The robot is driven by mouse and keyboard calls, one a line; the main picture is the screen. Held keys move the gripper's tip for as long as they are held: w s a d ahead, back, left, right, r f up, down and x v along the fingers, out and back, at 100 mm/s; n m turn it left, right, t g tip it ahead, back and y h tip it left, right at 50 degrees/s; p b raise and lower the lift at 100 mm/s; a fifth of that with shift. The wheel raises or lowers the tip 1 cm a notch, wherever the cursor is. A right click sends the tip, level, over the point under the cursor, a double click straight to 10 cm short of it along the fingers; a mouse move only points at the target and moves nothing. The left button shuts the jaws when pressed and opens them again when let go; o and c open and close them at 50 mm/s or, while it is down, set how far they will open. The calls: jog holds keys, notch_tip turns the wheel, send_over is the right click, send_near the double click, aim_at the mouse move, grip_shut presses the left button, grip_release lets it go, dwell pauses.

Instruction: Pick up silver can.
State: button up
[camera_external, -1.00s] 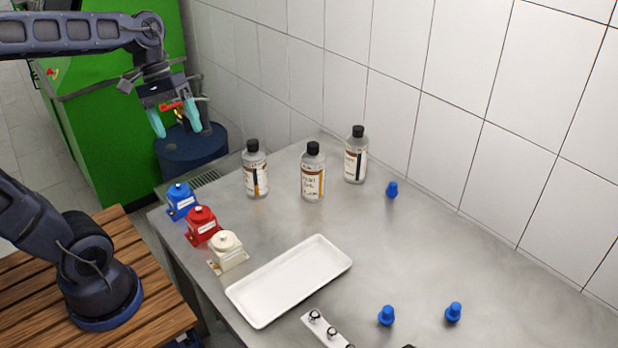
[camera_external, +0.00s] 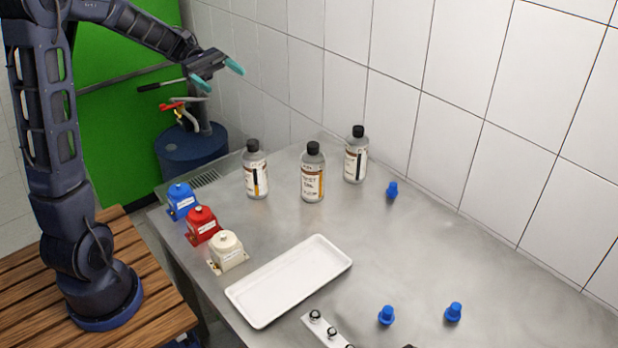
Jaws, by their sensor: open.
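I cannot make out a thing that is clearly a silver can. Three greyish bottles with black caps and printed labels stand upright at the back of the metal table: a left bottle (camera_external: 256,172), a middle bottle (camera_external: 312,176) and a right bottle (camera_external: 356,157). My gripper (camera_external: 218,76) is open, with its two teal fingertips apart and nothing between them. It is raised in the air, up and to the left of the bottles in the picture, and touches none of them.
Blue (camera_external: 181,202), red (camera_external: 202,226) and white (camera_external: 227,252) small units line the table's left edge. A white tray (camera_external: 288,281) lies empty. Blue knobs (camera_external: 392,190) stand to the right. A blue drum (camera_external: 190,152) stands behind. The table's right side is mostly clear.

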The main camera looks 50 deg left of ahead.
jog(key=w+a+n+t+h, duration=0.2)
jog(key=w+a, duration=0.1)
jog(key=a, duration=0.2)
send_near(261, 167)
jog(key=d, duration=0.3)
jog(key=w+d, duration=0.1)
jog(key=d, duration=0.2)
jog(key=shift+w+d+r, duration=0.1)
jog(key=shift+w+d, duration=0.1)
jog(key=shift+d, duration=0.05)
jog(key=c, duration=1.2)
